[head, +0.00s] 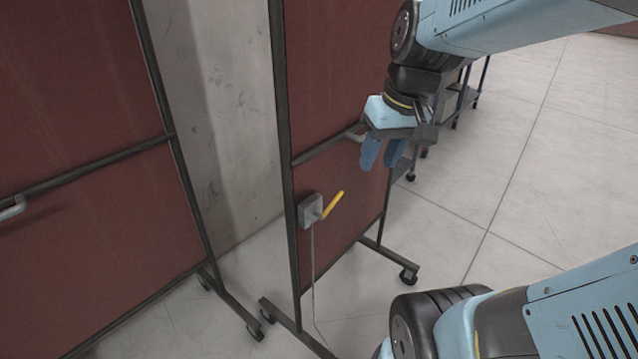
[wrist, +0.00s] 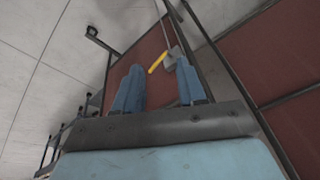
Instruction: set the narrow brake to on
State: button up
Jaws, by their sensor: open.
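The brake is a small grey box (head: 311,209) with a yellow lever (head: 333,204), mounted low on the dark red wheeled panel in the head view. The lever slants up and to the right from the box. My gripper (head: 382,154) is above and to the right of the lever, apart from it, with its blue fingers apart and empty. In the wrist view, the yellow lever (wrist: 157,62) and the grey box (wrist: 174,57) show beyond the gap between my fingers (wrist: 160,92). Any marking for on or off is too small to see.
A second red panel (head: 80,110) stands at the left. A thin cable (head: 313,270) hangs from the box. Dark shelving stands behind. The floor at right is open.

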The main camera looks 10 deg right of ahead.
jog(key=w+f+n+g+y, duration=0.1)
jog(key=w+f+g+y, duration=0.2)
jog(key=w+f, duration=0.25)
jog(key=m+t+y, duration=0.2)
jog(key=t+y, duration=0.6)
jog(key=y, duration=0.4)
send_near(337, 197)
jog(key=x, duration=0.6)
jog(key=f+x, duration=0.1)
jog(key=x, duration=0.3)
grip_shut()
